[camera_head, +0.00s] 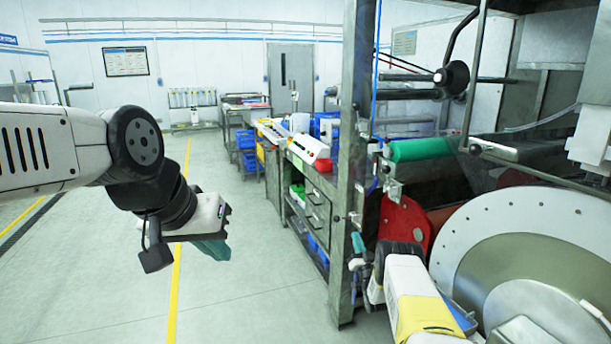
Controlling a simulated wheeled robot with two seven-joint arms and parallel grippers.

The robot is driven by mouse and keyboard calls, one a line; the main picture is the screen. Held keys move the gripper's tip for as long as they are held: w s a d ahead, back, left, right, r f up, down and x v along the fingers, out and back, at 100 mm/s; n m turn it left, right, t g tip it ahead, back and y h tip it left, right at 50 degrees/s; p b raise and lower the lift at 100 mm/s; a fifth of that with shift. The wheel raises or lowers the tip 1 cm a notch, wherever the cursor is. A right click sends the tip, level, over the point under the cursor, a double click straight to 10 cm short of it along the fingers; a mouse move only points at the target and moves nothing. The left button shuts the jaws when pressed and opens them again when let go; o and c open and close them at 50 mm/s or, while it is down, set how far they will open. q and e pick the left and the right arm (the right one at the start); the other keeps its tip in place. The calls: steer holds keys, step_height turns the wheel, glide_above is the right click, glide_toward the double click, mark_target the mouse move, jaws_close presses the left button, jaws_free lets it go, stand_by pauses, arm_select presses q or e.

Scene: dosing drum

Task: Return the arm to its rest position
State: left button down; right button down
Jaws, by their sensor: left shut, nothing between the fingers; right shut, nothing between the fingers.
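My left arm reaches in from the left edge. Its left gripper (214,249), with teal fingers, hangs over open floor, shut and empty, apart from everything. My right arm, white with a yellow band, comes up from the bottom right. Its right gripper (357,247), with small teal fingers, is shut and empty beside the steel post (343,190) of the machine frame. I cannot tell whether it touches the post. The large round drum (530,260) with a pale perforated rim stands to the right of my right arm.
A green roller (420,149) and a red plate (404,226) sit on the machine behind my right arm. A workbench (312,195) with drawers and blue bins stands left of the post. The floor (250,290) around the yellow line (180,270) is clear.

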steer(key=w+d+r+m+g+h, duration=0.1)
steer(key=w+d+r+g+h, duration=0.15)
steer(key=r, duration=0.75)
steer(key=w+d+r+g+h, duration=0.1)
steer(key=w+r, duration=0.2)
steer(key=r, duration=0.6)
steer(key=s+a+r+g, duration=0.1)
steer(key=s+r+g, duration=0.1)
steer(key=s+r, duration=0.4)
steer(key=s+r+g, duration=0.2)
steer(key=s+r, duration=0.2)
steer(key=r, duration=0.5)
steer(key=s+a+r+g, duration=0.2)
steer(key=s+r+g, duration=0.15)
steer(key=s, duration=0.95)
steer(key=s+a+f+g, duration=0.1)
steer(key=s+a, duration=0.1)
steer(key=s, duration=1)
steer(key=s+a+f+n+g+y, duration=0.1)
steer(key=s+a+g, duration=0.1)
steer(key=s, duration=1)
steer(key=s+a+f+n+g+y, duration=0.1)
steer(key=s+a+g, duration=0.1)
steer(key=s, duration=1.1)
steer(key=shift+f, duration=0.25)
steer(key=shift+w, duration=0.1)
